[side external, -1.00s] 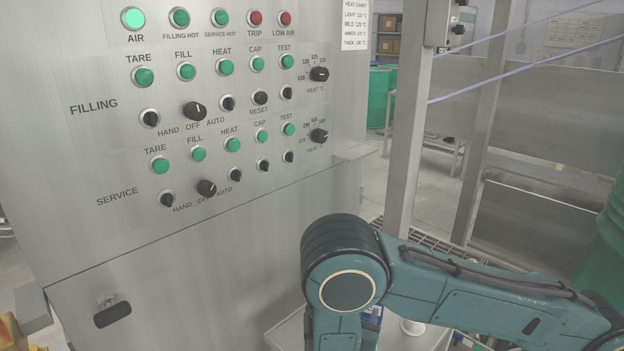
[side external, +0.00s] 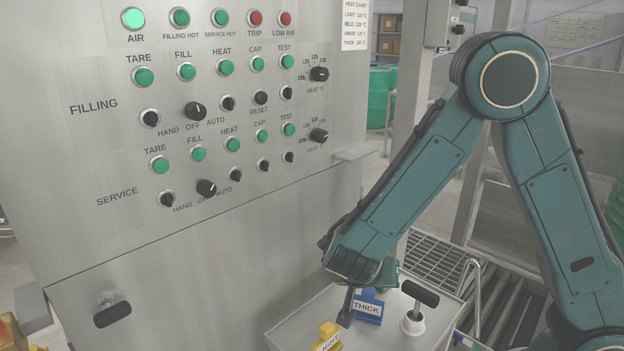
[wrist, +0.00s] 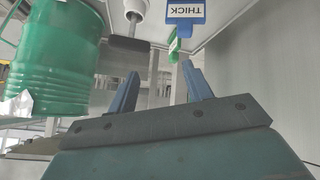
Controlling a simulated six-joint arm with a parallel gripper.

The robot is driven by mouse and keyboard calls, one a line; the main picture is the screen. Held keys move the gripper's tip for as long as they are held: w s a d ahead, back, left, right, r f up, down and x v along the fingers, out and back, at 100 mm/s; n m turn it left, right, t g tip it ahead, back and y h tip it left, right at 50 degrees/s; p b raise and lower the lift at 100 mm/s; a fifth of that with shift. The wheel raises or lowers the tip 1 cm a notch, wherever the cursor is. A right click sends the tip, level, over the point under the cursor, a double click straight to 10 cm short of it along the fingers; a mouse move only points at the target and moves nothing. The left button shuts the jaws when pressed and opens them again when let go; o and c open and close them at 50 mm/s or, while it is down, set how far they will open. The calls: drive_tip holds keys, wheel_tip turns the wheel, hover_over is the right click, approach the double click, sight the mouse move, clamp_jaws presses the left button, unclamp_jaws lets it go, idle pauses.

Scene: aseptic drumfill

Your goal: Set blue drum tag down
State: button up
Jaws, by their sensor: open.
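The blue drum tag (side external: 368,306), marked THICK, stands on a pale tray top (side external: 300,318) below the control panel. It also shows in the wrist view (wrist: 185,13), at the top edge with its label upside down. My gripper (side external: 349,306) is low over the tray, just left of the blue tag in the side view, and one dark finger partly overlaps the tag's edge. In the wrist view my gripper (wrist: 160,80) has its two fingers spread with nothing between them; the blue tag lies beyond the fingertips. Whether a finger touches the tag cannot be told.
A yellow tag (side external: 327,338) stands at the tray's front. A black T-handle on a white base (side external: 412,325) is right of the blue tag. The wrist view shows a small green tag (wrist: 173,48) and a green drum (wrist: 50,60). The steel panel (side external: 230,260) rises close behind.

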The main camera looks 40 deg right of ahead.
drive_tip(key=s+r+n+t+y, duration=0.4)
drive_tip(key=s+r+n+y, duration=0.4)
drive_tip(key=s+r+n, duration=0.4)
drive_tip(key=shift+d+v, duration=0.5)
drive_tip(key=shift+v, duration=3.05)
